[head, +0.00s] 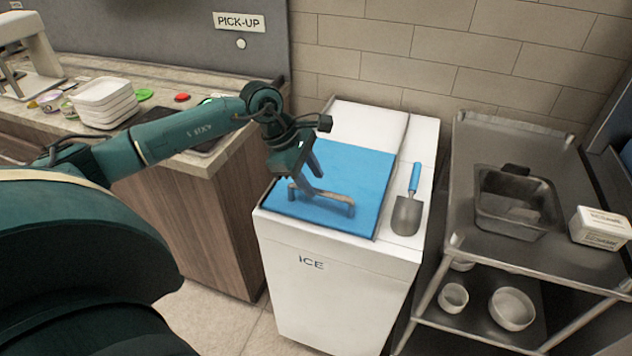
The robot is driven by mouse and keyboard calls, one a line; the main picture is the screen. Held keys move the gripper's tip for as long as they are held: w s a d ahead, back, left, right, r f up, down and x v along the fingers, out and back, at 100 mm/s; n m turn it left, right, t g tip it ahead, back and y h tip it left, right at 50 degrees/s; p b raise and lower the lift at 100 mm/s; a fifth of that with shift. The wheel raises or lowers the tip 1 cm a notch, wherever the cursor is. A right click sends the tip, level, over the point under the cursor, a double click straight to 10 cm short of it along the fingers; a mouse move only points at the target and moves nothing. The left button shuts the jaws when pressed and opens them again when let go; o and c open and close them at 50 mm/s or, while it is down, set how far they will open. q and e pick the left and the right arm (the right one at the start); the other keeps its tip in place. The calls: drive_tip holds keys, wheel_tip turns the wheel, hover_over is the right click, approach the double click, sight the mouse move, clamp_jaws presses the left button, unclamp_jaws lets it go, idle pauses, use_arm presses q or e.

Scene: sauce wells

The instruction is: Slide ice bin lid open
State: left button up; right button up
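The white ice bin (330,295) stands in the middle, marked ICE on its front. Its blue lid (357,172) lies over the front part of the top, with a white panel (368,122) behind it. A brownish bar handle (335,199) sits near the lid's front edge. My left gripper (306,184) points down at the left part of this handle, touching or very close to it. Its fingers overlap the handle, so I cannot tell whether they are closed on it. My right gripper is out of view.
A scoop (408,212) with a blue handle lies on the bin's right rim. A metal cart (470,165) with a steel pan (515,205) and a white tub (600,228) stands close at right. A counter (180,150) with stacked white containers (104,103) is at left.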

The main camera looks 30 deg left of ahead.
use_arm(q)
drive_tip(key=shift+x, duration=1.3)
drive_tip(key=shift+c, duration=0.4)
clamp_jaws()
